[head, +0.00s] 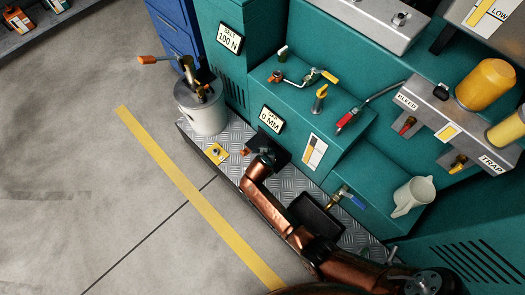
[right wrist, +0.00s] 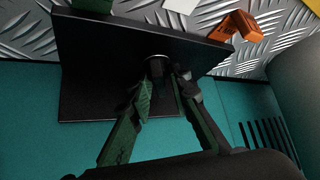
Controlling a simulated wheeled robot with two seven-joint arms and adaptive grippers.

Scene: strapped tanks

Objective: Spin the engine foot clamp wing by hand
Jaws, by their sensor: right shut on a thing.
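My right arm reaches across the tread-plate step in the head view, and its gripper (head: 264,157) is at a black plate (head: 277,143) against the teal machine. In the right wrist view the two green fingers (right wrist: 163,82) close on a small dark fitting (right wrist: 157,63) with a pale rim, on the face of the black plate (right wrist: 95,45). I take this fitting to be the engine foot clamp wing. The fingers hide most of it, so its angle cannot be told. My left gripper is not in view.
An orange block (right wrist: 238,26) sits close beside the plate. A black tray (head: 316,216) lies near my arm. The floor left of the yellow line is clear.

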